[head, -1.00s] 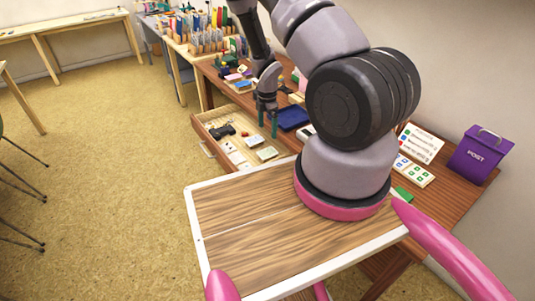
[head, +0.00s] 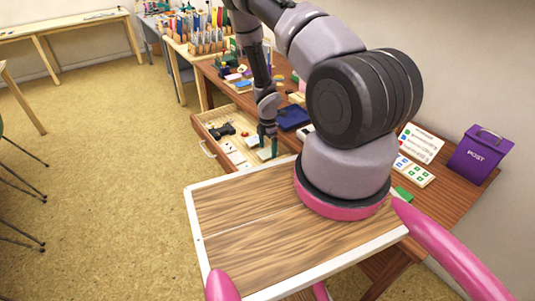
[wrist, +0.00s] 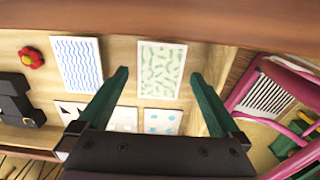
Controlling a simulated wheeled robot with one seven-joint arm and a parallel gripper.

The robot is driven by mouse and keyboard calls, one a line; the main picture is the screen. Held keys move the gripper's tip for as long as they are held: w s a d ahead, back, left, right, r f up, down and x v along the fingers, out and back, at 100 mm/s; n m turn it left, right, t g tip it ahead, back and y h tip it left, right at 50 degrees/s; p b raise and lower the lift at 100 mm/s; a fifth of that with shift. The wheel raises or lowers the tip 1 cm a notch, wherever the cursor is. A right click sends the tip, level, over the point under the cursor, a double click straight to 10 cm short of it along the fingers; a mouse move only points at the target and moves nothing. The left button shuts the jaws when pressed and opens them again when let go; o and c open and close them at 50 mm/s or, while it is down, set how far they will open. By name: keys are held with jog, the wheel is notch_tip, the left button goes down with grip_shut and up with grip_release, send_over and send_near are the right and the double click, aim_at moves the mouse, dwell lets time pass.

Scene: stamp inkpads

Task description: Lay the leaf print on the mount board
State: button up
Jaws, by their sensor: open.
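The leaf print (wrist: 161,72), a pale card with green leaf marks, lies flat in the open drawer (head: 205,130). My gripper (wrist: 160,76) is open above it, with one green finger on each side of the card in the wrist view. The fingers hold nothing. In the head view my gripper (head: 267,147) hangs over the drawer's near right part and hides some of the cards. I cannot tell which thing is the mount board.
A blue wave card (wrist: 77,64), a dotted card (wrist: 162,121), a red flower piece (wrist: 31,57) and a black object (wrist: 14,97) share the drawer. The drawer wall (wrist: 180,20) runs close by. A dark blue pad (head: 292,117) and a purple post box (head: 480,152) stand on the table.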

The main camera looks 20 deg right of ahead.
jog(key=shift+f, duration=0.25)
dwell(0.4)
jog(key=c, duration=1.4)
